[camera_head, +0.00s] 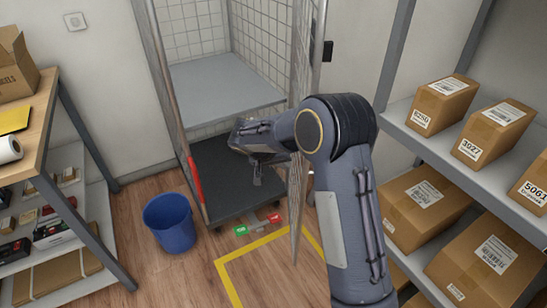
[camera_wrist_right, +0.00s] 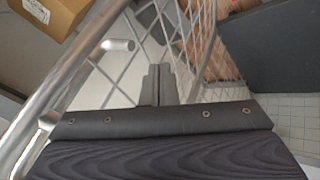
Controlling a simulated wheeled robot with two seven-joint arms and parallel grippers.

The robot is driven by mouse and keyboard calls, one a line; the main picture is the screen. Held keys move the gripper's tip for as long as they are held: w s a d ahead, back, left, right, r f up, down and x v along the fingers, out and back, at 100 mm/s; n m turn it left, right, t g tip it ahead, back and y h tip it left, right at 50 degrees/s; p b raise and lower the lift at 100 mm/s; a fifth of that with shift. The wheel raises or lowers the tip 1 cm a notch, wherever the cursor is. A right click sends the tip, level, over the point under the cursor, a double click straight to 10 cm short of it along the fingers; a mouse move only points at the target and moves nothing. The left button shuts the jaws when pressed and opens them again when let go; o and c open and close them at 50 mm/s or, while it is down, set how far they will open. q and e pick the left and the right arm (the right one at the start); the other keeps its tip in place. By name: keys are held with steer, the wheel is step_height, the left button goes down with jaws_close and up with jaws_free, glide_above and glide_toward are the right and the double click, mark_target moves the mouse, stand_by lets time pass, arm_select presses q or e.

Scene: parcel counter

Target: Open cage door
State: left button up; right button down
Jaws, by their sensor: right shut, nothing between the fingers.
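The roll cage (camera_head: 163,75) stands against the back wall, with mesh sides, a grey shelf (camera_head: 225,82) and a dark base (camera_head: 222,190). Its front is open to view. A mesh panel that looks like the cage door (camera_head: 297,205) shows nearly edge-on at the cage's right, partly hidden by my right arm. My right gripper (camera_head: 257,178) is shut and empty, low at the cage's front opening. In the right wrist view its closed fingers (camera_wrist_right: 157,82) point toward white mesh (camera_wrist_right: 205,40), with a metal tube (camera_wrist_right: 60,75) at left; contact cannot be told. My left gripper is out of view.
A blue bucket (camera_head: 169,222) stands left of the cage. Yellow tape (camera_head: 228,280) marks the floor in front. A shelf rack with cartons (camera_head: 443,103) stands close on the right, and a wooden table (camera_head: 38,125) is at left.

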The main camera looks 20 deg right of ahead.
steer(key=shift+s+d+r, duration=0.1)
steer(key=shift+s+d, duration=0.3)
steer(key=shift+d, duration=0.4)
steer(key=shift+s+d+r, duration=0.1)
steer(key=shift+s+d, duration=0.3)
steer(key=shift+d, duration=0.4)
